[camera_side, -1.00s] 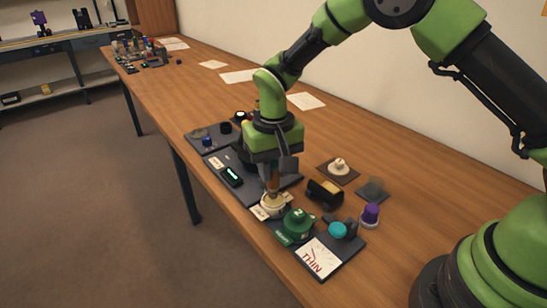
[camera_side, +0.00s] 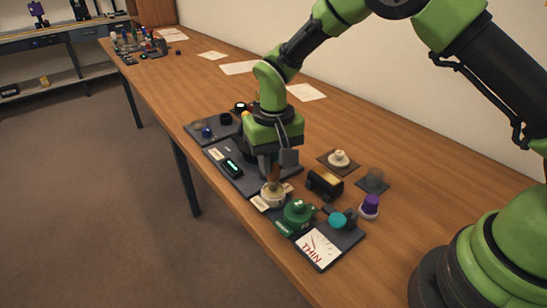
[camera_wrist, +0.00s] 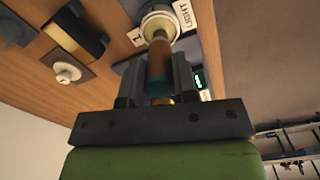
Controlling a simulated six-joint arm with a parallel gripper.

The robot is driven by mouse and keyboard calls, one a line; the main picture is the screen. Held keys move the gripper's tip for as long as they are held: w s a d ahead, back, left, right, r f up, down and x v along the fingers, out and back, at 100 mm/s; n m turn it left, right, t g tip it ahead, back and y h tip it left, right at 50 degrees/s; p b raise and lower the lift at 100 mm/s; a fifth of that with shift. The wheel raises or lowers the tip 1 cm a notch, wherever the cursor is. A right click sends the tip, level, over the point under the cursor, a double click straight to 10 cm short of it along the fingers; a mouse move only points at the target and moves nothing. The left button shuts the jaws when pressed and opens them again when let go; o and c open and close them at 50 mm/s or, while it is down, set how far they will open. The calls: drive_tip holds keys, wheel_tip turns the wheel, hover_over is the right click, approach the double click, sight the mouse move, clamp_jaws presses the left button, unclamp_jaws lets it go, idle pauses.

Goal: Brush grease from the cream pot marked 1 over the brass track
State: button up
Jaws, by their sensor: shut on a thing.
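My gripper (camera_side: 272,165) points down and is shut on a brush (camera_wrist: 160,64) with a brown and teal handle; it also shows in the wrist view (camera_wrist: 158,80). The brush's lower end is at the mouth of the cream pot (camera_side: 272,198), which also shows in the wrist view (camera_wrist: 160,13). The bristles are hidden, so I cannot tell how deep they are. Tags reading 1 and LIGHT (camera_wrist: 185,14) lie beside the pot. A black part with a brass-coloured face (camera_side: 324,184) stands right of the pot; I cannot tell whether it is the brass track.
A teal knob (camera_side: 338,220), a purple-capped jar (camera_side: 370,206) and a white knobbed piece (camera_side: 340,158) are to the right. A dark tray (camera_side: 222,166) lies left.

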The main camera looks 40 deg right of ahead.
drive_tip(key=shift+f, duration=0.5)
idle(1.1)
drive_tip(key=shift+r, duration=3.55)
